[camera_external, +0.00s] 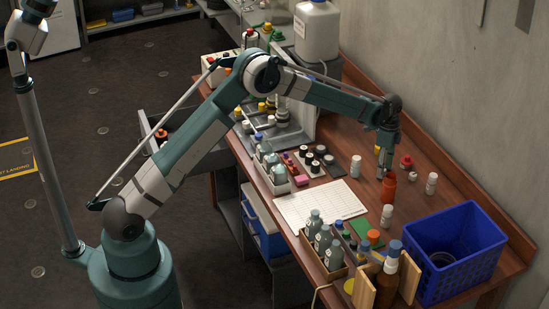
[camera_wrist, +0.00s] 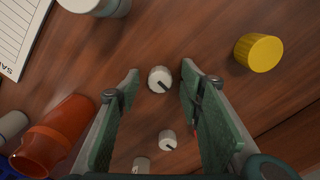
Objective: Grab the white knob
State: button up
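A white knob (camera_wrist: 160,80) with a dark pointer line lies on the wooden bench in the wrist view. It shows in the gap between the two green fingertips of my gripper (camera_wrist: 159,74). The fingers are apart, with nothing held between them. A smaller white knob (camera_wrist: 167,140) with a dark mark shows lower down, between the fingers. Part of another pale piece (camera_wrist: 141,165) shows below it. In the external view my gripper (camera_external: 384,166) points down over the bench, close to the red bottle. I cannot clearly make out the knobs there.
A red-orange bottle (camera_wrist: 62,130) lies left of the left finger in the wrist view; it is also in the external view (camera_external: 389,190). A yellow cap (camera_wrist: 259,53) is at upper right. White bottles (camera_external: 355,167) stand nearby. A blue crate (camera_external: 456,282) occupies the bench's near end.

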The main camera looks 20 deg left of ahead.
jog(key=c, duration=0.8)
jog(key=shift+r, duration=0.15)
notch_tip(320, 180, up, 10)
jog(key=shift+f+p, duration=0.15)
jog(key=shift+p, duration=0.15)
dwell(0.6)
